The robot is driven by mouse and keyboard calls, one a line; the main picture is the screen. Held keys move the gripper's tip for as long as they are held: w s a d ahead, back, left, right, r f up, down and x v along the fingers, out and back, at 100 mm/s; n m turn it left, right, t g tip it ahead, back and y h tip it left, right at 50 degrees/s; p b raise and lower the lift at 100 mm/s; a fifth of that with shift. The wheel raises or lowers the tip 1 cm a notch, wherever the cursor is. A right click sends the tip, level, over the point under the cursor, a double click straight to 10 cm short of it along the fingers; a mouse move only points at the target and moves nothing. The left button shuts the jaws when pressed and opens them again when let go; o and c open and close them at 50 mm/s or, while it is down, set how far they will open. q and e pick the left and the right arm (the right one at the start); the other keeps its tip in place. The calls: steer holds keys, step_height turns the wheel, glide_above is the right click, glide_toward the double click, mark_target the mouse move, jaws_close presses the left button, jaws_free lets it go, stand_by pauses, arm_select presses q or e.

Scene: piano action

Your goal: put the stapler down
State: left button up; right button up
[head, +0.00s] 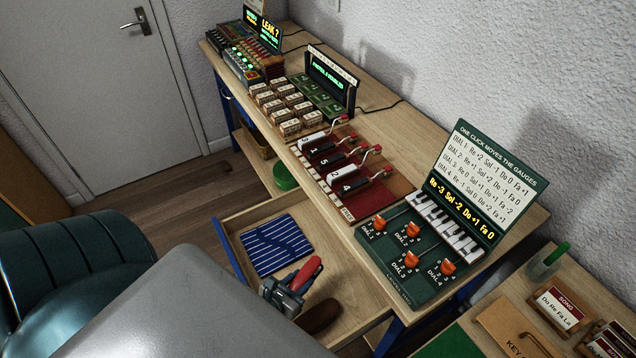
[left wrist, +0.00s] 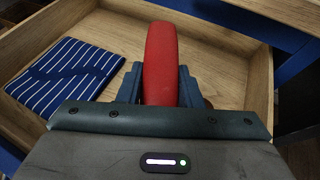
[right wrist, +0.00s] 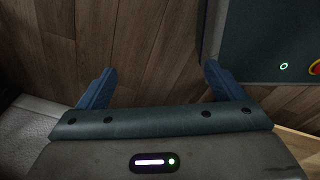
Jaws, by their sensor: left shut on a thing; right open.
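My left gripper (head: 290,285) is shut on the red stapler (head: 306,273), over the open wooden drawer (head: 345,262). The left wrist view shows the red stapler (left wrist: 160,62) between the two blue fingers of the left gripper (left wrist: 160,88), its far end toward the drawer's far wall. I cannot tell whether the stapler touches the drawer floor. My right gripper (right wrist: 160,88) is open and empty; wooden floor shows beyond its fingers. It does not show in the head view.
A blue striped cloth (head: 276,245) lies in the drawer, left of the stapler. A dark brown object (head: 320,317) lies near the drawer's front. The drawer's right part is bare. The desk above carries a green dial panel (head: 420,250) and a lever box (head: 345,170).

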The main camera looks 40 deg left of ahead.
arm_select(q)
step_height(320, 180, down, 3)
steer(key=shift+w+r+b, duration=0.1)
steer(key=shift+r+b, duration=0.05)
steer(key=shift+b, duration=0.95)
steer(key=shift+w+f, duration=0.2)
steer(key=b+x, duration=0.1)
steer(key=x, duration=0.3)
steer(key=b+x, duration=0.1)
steer(key=x, duration=0.3)
steer(key=f+b+x, duration=0.1)
steer(key=x, duration=0.3)
steer(key=shift+w, duration=0.15)
steer(key=shift+w+f+b, duration=1)
steer(key=shift+w+f, duration=0.15)
steer(key=shift+w, duration=0.3)
arm_select(e)
step_height(320, 180, down, 8)
arm_select(q)
steer(key=shift+s, duration=0.1)
